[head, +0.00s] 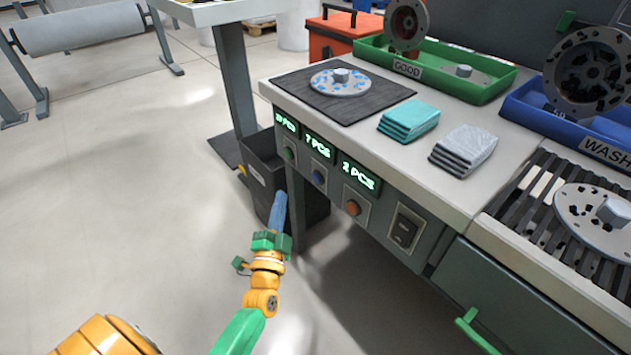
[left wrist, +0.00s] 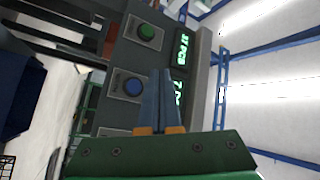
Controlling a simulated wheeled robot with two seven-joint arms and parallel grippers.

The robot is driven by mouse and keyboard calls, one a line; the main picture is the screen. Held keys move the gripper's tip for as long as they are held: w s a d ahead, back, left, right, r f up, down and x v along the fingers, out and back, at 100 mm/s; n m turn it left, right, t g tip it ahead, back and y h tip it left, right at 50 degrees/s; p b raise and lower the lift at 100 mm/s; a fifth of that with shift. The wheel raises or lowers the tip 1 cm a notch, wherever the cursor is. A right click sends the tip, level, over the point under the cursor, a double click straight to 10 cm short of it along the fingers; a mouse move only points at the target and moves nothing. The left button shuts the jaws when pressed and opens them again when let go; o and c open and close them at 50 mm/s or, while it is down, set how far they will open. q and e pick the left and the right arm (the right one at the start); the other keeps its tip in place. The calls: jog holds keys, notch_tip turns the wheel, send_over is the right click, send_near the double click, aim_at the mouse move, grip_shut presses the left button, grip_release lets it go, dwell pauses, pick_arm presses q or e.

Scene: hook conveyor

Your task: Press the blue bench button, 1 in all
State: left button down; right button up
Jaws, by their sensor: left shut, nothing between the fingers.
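The blue bench button (head: 319,177) sits on a grey plate on the bench's front face, below the middle green-lit counter. It also shows in the left wrist view (left wrist: 133,87), just left of my fingers. A green button (head: 289,153) is to its left and an orange button (head: 352,208) to its right. My left gripper (head: 281,196) is shut and empty, its blue-grey fingers together. In the head view it appears left of and slightly below the blue button. In the wrist view the fingers do not cover the button; the exact gap is unclear. My right gripper is out of view.
A black rocker switch (head: 405,230) is right of the buttons. A dark bin (head: 262,172) stands behind my left gripper. The bench top holds a dark mat (head: 385,95), teal cloths (head: 409,120), grey cloths (head: 463,150), a green tray (head: 490,88) and a blue tray (head: 540,115).

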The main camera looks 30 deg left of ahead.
aim_at(316, 178)
pick_arm(q)
jog(key=w+d+b, duration=0.2)
jog(key=w, duration=0.4)
jog(key=shift+w+d, duration=0.2)
jog(key=shift+d, duration=0.15)
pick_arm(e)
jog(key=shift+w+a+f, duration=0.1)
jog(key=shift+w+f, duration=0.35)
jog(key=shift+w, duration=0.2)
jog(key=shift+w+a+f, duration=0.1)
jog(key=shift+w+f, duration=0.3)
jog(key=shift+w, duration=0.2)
pick_arm(q)
jog(key=shift+w, duration=0.1)
dwell(0.4)
jog(key=shift+w+d, duration=0.15)
jog(key=shift+w, duration=0.15)
